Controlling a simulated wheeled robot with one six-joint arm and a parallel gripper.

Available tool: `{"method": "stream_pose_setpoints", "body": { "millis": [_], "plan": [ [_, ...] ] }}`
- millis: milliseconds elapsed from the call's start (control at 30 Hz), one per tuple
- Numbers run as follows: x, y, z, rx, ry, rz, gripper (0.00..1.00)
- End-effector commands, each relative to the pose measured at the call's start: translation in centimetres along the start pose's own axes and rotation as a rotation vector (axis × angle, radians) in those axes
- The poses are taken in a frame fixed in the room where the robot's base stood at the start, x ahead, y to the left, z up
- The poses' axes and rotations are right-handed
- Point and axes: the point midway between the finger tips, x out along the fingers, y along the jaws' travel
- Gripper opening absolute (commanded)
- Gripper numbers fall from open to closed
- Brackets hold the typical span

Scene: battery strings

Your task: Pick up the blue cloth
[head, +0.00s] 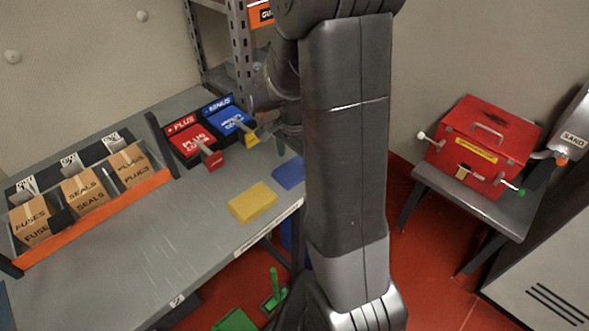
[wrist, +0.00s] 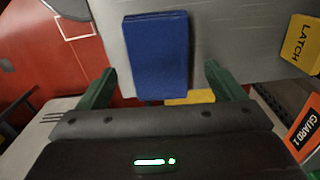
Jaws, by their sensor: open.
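The blue cloth (head: 289,173) lies flat and folded on the grey workbench, near its front edge and partly hidden by my arm in the head view. In the wrist view the cloth (wrist: 157,45) is upper centre, ahead of and between my fingers. My gripper (wrist: 160,72) is open and empty, with one green finger on each side of the cloth's near end. In the head view only a bit of green finger shows behind the cloth; my arm hides the rest. I cannot tell the exact height of the fingers above the bench.
A yellow cloth (head: 253,202) lies left of the blue one. Red PLUS (head: 193,142) and blue MINUS (head: 229,119) boxes stand at the back. A bin rack with boxes (head: 84,191) is at left. A yellow LATCH block (wrist: 302,45) and a GUARD 1 label (wrist: 307,132) show at right.

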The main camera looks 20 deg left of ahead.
Motion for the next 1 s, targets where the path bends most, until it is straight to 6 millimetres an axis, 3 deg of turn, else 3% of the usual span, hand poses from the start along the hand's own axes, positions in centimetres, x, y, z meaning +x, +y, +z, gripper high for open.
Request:
{"method": "stream_pose_setpoints", "body": {
  "millis": [200,467,733,1000],
  "plan": [
    [2.3,0.0,0.0,0.000,-0.001,0.002,0.89],
    [2.5,0.0,0.0,0.000,0.000,0.000,0.89],
    [2.5,0.0,0.0,0.000,0.000,0.000,0.41],
    [2.3,0.0,0.0,0.000,0.000,-0.001,0.41]
  ]
}}
